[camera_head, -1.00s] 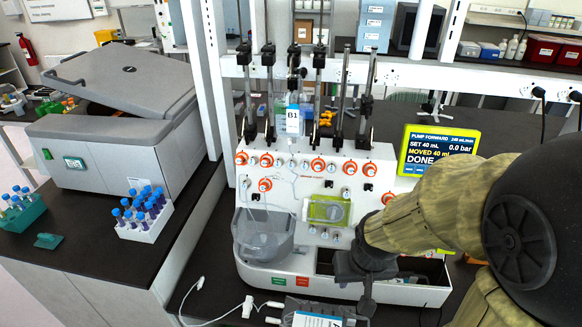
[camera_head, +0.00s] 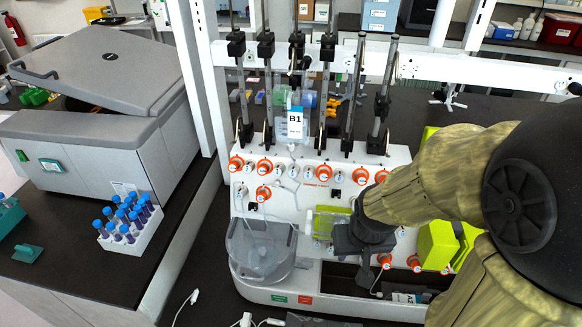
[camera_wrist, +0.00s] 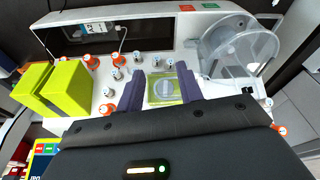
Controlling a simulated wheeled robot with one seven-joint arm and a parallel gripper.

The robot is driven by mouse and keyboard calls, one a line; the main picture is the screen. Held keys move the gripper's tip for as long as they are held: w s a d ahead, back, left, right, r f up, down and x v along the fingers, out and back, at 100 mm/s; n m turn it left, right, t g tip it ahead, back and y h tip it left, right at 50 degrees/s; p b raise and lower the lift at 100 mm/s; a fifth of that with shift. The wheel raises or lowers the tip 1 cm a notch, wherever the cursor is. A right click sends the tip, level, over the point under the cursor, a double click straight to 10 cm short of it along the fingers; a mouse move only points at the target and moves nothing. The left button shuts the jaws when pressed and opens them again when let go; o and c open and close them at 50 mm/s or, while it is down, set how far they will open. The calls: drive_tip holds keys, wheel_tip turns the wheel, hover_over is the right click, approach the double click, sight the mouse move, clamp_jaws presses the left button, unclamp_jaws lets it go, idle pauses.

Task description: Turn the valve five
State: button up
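The cell processor is a white machine whose panel (camera_head: 300,180) carries several valves with orange rings, such as an upper-row valve (camera_head: 323,172) and a lower-right valve (camera_head: 414,263). The wrist view shows orange valves too, such as one left of my fingers (camera_wrist: 105,109). I cannot read which valve is five. My gripper (camera_wrist: 158,82) is open, its two purple fingers apart with nothing held. The lime-green pump cover (camera_wrist: 163,90) shows between and beyond them. In the head view my gripper's black body partly hides this cover; the fingertips are not clear there.
A clear round bowl (camera_head: 262,250) sits at the machine's lower left. A dark recessed tray (camera_head: 345,277) lies below my gripper. A lime-green block (camera_head: 437,245) is right of it. Upright black-clamped rods and a B1 bag (camera_head: 296,122) stand above the panel. White cables lie in front.

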drive_tip(key=shift+w+a, duration=0.1)
drive_tip(key=shift+w, duration=0.1)
drive_tip(key=shift+o, duration=1.1)
drive_tip(key=shift+s, duration=0.45)
drive_tip(key=w+a+f+n+h+p, duration=0.2)
drive_tip(key=a+f+n+h+p, duration=0.35)
drive_tip(key=f+n, duration=0.45)
drive_tip(key=w+a+r+n+t+p, duration=0.5)
drive_tip(key=a+r+n+t, duration=0.6)
drive_tip(key=r, duration=0.4)
drive_tip(key=shift+w+a+r+n, duration=0.15)
drive_tip(key=shift+w+a+n, duration=0.55)
drive_tip(key=shift+n, duration=0.1)
drive_tip(key=shift+w+d+y, duration=0.1)
drive_tip(key=shift+w+y, duration=0.05)
drive_tip(key=shift+y, duration=0.1)
